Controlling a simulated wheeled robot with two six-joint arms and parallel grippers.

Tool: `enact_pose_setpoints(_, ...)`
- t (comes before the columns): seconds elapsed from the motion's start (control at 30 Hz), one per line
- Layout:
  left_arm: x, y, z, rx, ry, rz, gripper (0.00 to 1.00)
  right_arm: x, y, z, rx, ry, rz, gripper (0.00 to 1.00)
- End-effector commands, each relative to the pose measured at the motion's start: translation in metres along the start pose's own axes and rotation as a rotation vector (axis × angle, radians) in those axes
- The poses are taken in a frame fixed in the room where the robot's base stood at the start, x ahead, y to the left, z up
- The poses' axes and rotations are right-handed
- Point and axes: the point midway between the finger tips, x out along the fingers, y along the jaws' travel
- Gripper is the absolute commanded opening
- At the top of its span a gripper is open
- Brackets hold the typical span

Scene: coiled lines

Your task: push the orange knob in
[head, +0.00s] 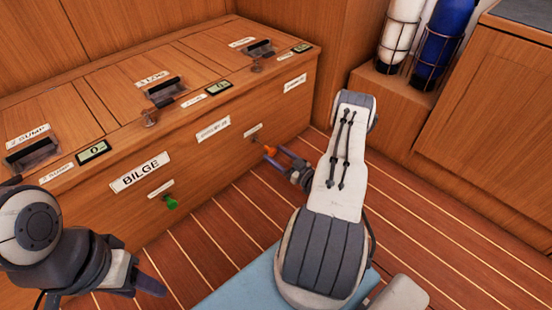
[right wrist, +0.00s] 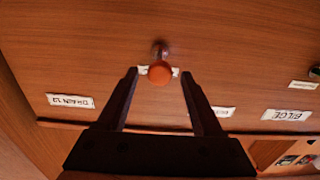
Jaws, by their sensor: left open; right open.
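The orange knob (head: 270,151) is on the front face of the wooden locker (head: 235,160), under a small white label. In the right wrist view the round orange knob (right wrist: 159,73) stands out from the panel on a short stem. My right gripper (head: 275,160) is at the knob. In the right wrist view its two dark fingers are open, one on each side of the knob with gaps between; I cannot tell whether the tips reach past it. My left gripper (head: 142,276) is open and empty at the lower left, apart from the locker front.
A green knob (head: 171,203) sits on the same front, near the BILGE label (head: 140,172). The locker top has several black latches (head: 165,91) and small displays. Caged cylinders (head: 442,45) stand at the back right. The striped floor (head: 440,215) to the right is clear.

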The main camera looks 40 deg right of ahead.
Motion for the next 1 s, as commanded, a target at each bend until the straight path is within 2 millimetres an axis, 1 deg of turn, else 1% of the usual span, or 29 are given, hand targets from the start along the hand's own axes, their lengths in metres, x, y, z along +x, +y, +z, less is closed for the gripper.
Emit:
enact_pose_setpoints(0.03,0.0040,-0.0003,0.0002,0.000,0.000,0.000,0.50,0.0042,-0.0002,0.0013,-0.001,0.000,-0.001,0.68)
enact_pose_setpoints(0.1,0.0048,-0.0003,0.0003,0.000,0.000,0.000,0.50,0.0068,0.0000,0.0006,0.000,0.000,0.000,0.68)
enact_pose_setpoints(0.37,0.0042,-0.0003,0.0002,0.000,0.000,0.000,0.50,0.0075,0.0010,-0.0005,0.001,-0.001,0.003,0.68)
enact_pose_setpoints(0.4,0.0042,-0.0003,0.0002,0.000,0.000,0.000,0.50,0.0074,0.0011,-0.0005,0.001,-0.001,0.003,0.60)
enact_pose_setpoints(0.47,0.0042,-0.0003,0.0002,0.000,0.000,0.000,0.50,0.0073,0.0012,-0.0005,0.001,-0.001,0.003,0.37)
enact_pose_setpoints(0.5,0.0042,-0.0003,0.0002,0.000,0.000,0.000,0.50,0.0072,0.0013,-0.0005,0.001,-0.001,0.003,0.22)
enact_pose_setpoints(0.57,0.0042,-0.0003,0.0002,0.000,0.000,0.000,0.50,0.0072,0.0013,-0.0004,0.001,-0.001,0.003,0.00)
enact_pose_setpoints(1.0,0.0043,-0.0003,0.0003,0.000,0.000,0.000,0.50,0.0070,0.0013,-0.0003,0.001,-0.001,0.003,0.00)
